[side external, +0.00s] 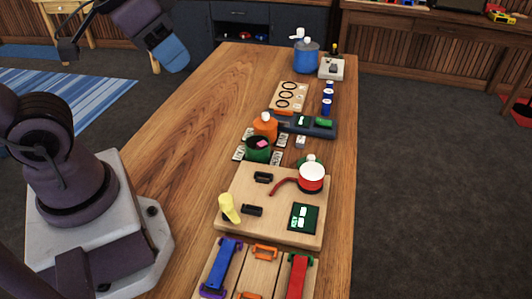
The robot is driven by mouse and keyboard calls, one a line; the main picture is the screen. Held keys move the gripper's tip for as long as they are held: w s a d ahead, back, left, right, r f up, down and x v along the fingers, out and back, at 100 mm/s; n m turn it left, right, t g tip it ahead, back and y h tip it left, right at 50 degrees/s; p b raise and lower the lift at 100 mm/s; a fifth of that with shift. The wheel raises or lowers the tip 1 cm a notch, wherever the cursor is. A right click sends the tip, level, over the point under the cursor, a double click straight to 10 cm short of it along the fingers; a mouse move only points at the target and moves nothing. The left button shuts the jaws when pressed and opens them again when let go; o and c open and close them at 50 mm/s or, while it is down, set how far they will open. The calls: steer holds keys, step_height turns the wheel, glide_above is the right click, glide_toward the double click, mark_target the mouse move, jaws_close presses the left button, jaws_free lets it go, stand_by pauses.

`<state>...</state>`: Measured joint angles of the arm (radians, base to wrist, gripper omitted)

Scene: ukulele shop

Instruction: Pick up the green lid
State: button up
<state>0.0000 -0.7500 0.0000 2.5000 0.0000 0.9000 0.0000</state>
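A green lid (320,162) with what looks like a white knob shows just behind the red pot (312,184), which has a white top and hides most of it. I cannot tell whether the lid touches the pot. A green pot (257,152) stands to the left, its top open and dark, with something pink at its rim. My gripper (172,56), with a blue end, hangs high at the upper left, far from the lid. Its fingers cannot be made out, and I see nothing held in it.
The red pot stands on a wooden board (240,185) with a yellow piece (229,208). An orange pot (265,127) is behind the green pot. A blue pot (306,60) and blue cups (327,97) stand farther back. The table's left side (185,130) is clear.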

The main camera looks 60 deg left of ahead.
steer(key=m+g, duration=0.6)
steer(key=m, duration=1.2)
glide_above(311, 156)
step_height(311, 156, down, 22)
steer(key=f, duration=0.6)
steer(key=shift+s+d+f, duration=0.15)
steer(key=shift+d+f, duration=0.15)
steer(key=shift+f, duration=0.1)
steer(key=shift+a+f, duration=0.15)
steer(key=shift+f, duration=1.2)
steer(key=shift+a+f, duration=0.1)
steer(key=shift+f, duration=1.25)
